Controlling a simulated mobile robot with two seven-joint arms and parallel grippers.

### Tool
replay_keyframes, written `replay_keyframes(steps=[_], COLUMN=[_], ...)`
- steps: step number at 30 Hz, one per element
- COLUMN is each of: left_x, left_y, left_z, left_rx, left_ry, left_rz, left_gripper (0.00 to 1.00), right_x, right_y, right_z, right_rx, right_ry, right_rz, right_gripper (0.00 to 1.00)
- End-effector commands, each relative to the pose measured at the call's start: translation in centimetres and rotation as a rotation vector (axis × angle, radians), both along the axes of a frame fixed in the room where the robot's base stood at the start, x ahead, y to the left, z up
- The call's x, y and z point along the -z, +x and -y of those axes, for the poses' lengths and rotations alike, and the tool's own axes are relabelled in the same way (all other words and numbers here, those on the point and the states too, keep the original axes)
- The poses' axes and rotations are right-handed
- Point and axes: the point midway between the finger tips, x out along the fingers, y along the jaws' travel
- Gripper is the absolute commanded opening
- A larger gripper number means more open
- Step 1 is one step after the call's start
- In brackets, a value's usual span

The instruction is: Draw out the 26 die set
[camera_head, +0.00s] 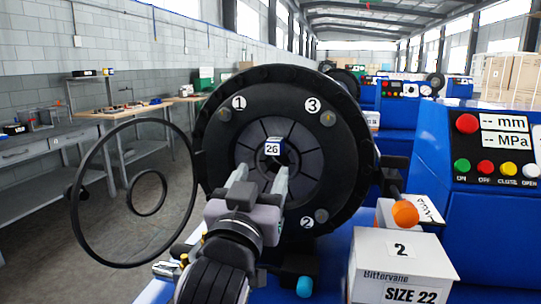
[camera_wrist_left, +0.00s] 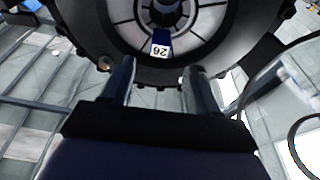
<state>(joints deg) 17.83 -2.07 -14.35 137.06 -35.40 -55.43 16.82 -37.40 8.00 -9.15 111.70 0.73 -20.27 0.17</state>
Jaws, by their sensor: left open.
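The 26 die set (camera_head: 300,162) is a ring of grey segments seated in the round black crimper head (camera_head: 215,150). A small white and blue tag reading 26 (camera_head: 273,147) sits at its centre; the tag also shows, turned over, in the left wrist view (camera_wrist_left: 161,50). My left gripper (camera_head: 262,173) is in front of the lower die set, its two fingers apart and pointing at it. In the left wrist view the open fingers (camera_wrist_left: 160,72) lie either side of the tag's line, with nothing between them. Whether the fingertips touch the die set is unclear. My right gripper is not in view.
A white box marked SIZE 22 (camera_head: 400,262) stands at the lower right, near an orange knob (camera_head: 405,214). A blue control panel (camera_head: 490,150) rises at the right. A large thin black ring (camera_head: 80,220) is at the left. Benches (camera_head: 40,145) stand farther back.

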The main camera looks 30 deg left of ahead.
Motion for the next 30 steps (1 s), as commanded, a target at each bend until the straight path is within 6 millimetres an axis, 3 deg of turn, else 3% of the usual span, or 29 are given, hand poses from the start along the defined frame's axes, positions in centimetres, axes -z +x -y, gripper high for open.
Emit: replay_keyframes(steps=[18, 30], left_x=[-2.0, -2.3], left_y=[6.9, 8.8], left_z=[-1.9, -2.3], left_rx=[-0.001, 0.000], left_ry=[-0.001, -0.001], left_rz=[-0.001, -0.001], left_gripper=[0.60, 0.60], right_x=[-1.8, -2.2], right_y=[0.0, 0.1], right_z=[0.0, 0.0], right_rx=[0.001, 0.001], right_ry=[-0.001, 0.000], right_rz=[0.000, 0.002], right_gripper=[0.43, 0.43])
